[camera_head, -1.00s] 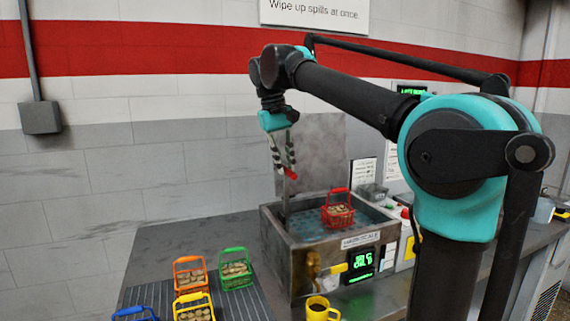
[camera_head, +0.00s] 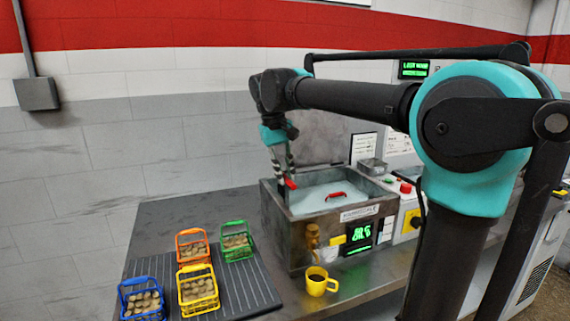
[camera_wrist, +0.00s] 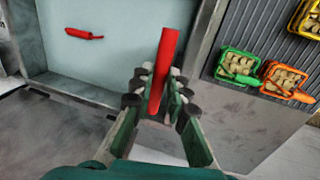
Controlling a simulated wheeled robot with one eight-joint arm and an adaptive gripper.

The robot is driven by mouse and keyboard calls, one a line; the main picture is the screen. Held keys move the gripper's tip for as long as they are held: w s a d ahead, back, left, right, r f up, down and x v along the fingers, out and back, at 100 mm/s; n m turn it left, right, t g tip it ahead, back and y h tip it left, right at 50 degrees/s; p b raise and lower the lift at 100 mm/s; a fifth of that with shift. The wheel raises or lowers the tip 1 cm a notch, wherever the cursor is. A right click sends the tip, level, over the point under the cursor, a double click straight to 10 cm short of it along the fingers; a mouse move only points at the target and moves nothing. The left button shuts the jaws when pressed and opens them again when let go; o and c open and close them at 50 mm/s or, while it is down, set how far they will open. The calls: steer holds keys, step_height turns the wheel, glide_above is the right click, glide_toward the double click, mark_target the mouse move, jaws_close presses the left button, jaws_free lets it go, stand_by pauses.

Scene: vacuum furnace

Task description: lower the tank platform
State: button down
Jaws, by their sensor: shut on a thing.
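The steel tank (camera_head: 296,238) stands on the bench with its lid up. Its opening shows pale, cloudy liquid (camera_head: 318,194). The platform itself is hidden. Only the red handle (camera_head: 335,195) of the red basket shows at the liquid surface; it also shows in the wrist view (camera_wrist: 84,34). My gripper (camera_head: 287,181) is at the left rim of the tank, pointing down. It is shut on a red lever grip (camera_wrist: 166,58), which stands between the fingers in the wrist view.
Orange (camera_head: 192,246), green (camera_head: 236,241), blue (camera_head: 142,298) and yellow (camera_head: 198,290) baskets of round pieces sit on a ribbed mat left of the tank. A yellow mug (camera_head: 318,281) stands in front. A control box with a red button (camera_head: 406,188) is at right.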

steer(key=shift+f, duration=0.15)
steer(key=c, duration=1.5)
jaws_free()
steer(key=r, duration=0.4)
steer(key=a+r, duration=0.1)
steer(key=r, duration=0.3)
steer(key=a+r, duration=0.1)
steer(key=r, duration=0.2)
steer(key=shift+s+a+r, duration=0.1)
steer(key=shift+s+r, duration=0.3)
steer(key=shift+s, duration=0.1)
